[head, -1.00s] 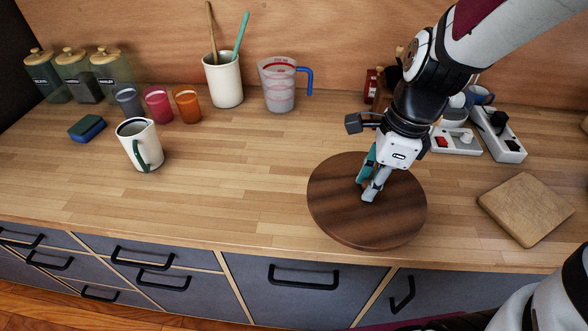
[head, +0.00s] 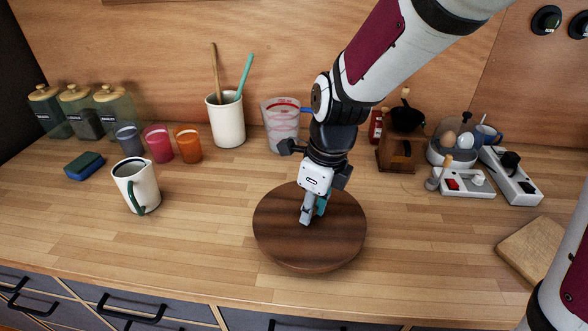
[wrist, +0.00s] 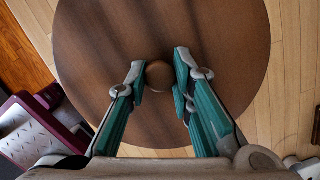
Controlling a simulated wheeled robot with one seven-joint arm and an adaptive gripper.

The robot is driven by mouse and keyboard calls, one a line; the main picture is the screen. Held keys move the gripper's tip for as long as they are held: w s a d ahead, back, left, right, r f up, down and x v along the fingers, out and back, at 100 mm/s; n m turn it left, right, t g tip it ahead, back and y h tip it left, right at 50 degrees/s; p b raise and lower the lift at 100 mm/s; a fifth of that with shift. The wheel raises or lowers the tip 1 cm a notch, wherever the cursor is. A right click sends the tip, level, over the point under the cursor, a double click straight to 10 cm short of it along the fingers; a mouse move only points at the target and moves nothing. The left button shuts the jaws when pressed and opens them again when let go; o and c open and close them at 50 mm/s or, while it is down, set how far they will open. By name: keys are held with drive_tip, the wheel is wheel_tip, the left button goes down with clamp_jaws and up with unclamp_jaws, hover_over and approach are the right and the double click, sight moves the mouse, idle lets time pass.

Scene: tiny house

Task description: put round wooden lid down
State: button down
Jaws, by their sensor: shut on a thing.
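The round wooden lid (head: 275,238) is a dark brown disc over the middle of the counter. It looks about level; I cannot tell whether it touches the counter or is held just above it. My gripper (head: 308,219) points down at the lid's middle and is shut on its knob. In the wrist view, the lid (wrist: 95,50) fills the upper middle, and the small round knob (wrist: 159,75) sits between the two teal fingers of my gripper (wrist: 161,82). The lid hides the counter beneath it.
A white mug (head: 138,188) stands left of the lid on the counter (head: 200,245), with clear wood between. A measuring jug (head: 281,124) and a utensil crock (head: 226,120) stand behind. A wooden board (head: 535,250) and power strips (head: 510,176) are on the right.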

drive_tip(key=shift+w+a+f, duration=0.2)
drive_tip(key=shift+w+a, duration=0.55)
wheel_tip(320, 180, down, 3)
drive_tip(key=shift+f, duration=0.2)
drive_tip(key=c, duration=1.4)
unclamp_jaws()
